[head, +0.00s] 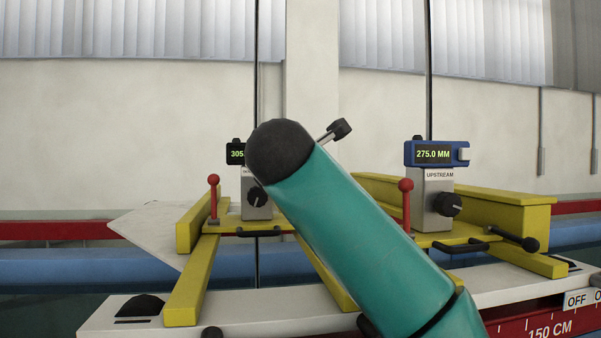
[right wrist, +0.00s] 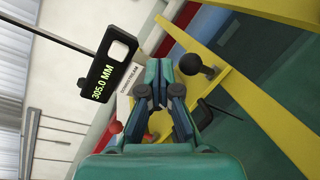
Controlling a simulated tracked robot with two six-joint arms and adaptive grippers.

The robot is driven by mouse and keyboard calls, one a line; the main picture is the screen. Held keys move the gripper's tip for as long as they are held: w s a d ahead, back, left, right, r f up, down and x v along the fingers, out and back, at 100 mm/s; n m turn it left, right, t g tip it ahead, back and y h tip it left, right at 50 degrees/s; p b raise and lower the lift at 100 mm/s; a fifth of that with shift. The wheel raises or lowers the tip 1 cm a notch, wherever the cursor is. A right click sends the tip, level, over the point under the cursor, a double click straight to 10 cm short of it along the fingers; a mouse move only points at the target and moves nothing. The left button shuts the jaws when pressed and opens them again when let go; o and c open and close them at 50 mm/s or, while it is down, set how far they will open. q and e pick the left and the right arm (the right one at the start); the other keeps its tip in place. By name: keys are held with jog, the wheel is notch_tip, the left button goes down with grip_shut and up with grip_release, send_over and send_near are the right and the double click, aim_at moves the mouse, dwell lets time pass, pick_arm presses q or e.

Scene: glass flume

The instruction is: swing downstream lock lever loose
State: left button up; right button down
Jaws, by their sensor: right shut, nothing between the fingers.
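The downstream gauge shows in the head view with a dark display (head: 236,154) and in the right wrist view with its 305.0 MM display (right wrist: 108,80). Its carriage (right wrist: 232,90) is yellow. A lever with a black ball (right wrist: 190,64) stands just beyond and right of my right gripper's fingertips. A red-ball lever (head: 213,181) stands at the carriage's left; a red ball (right wrist: 115,127) also shows in the wrist view. My right gripper (right wrist: 159,76) is shut and empty, apart from the black ball as far as I can tell. My right arm hides part of the downstream carriage in the head view.
The upstream gauge (head: 435,153) reads 275.0 MM on its own yellow carriage (head: 500,210), with a red-ball lever (head: 405,186) and a black-ball lever (head: 529,244). A dark handle (right wrist: 218,112) lies right of my right gripper. Pale rails (head: 110,312) run along the front.

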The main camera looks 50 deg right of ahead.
jog(key=shift+s+d, duration=0.1)
jog(key=shift+s, duration=0.05)
dwell(0.3)
jog(key=v, duration=1.2)
